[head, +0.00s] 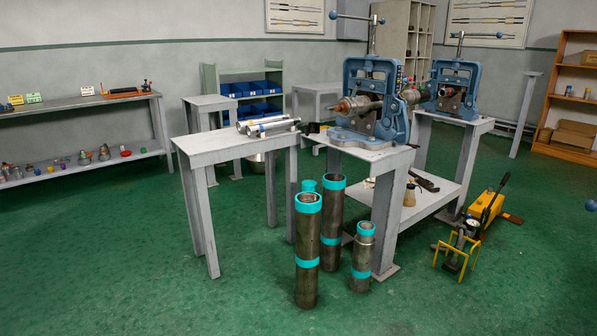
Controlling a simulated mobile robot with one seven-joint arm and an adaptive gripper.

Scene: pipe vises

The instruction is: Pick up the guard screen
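I cannot pick out a guard screen with certainty in the head view. A yellow open bar frame (441,250) stands on the green floor at the right, around a small dark device with a gauge. No flat panel or mesh screen is clearly visible. My gripper is not in view, so its state and what it may hold do not show.
A blue pipe vise (372,85) holds a pipe on a grey bench, with a second blue vise (456,88) behind. Several upright teal-banded pipes (307,250) stand on the floor in front. A grey table (205,150) stands left of them. The left foreground floor is clear.

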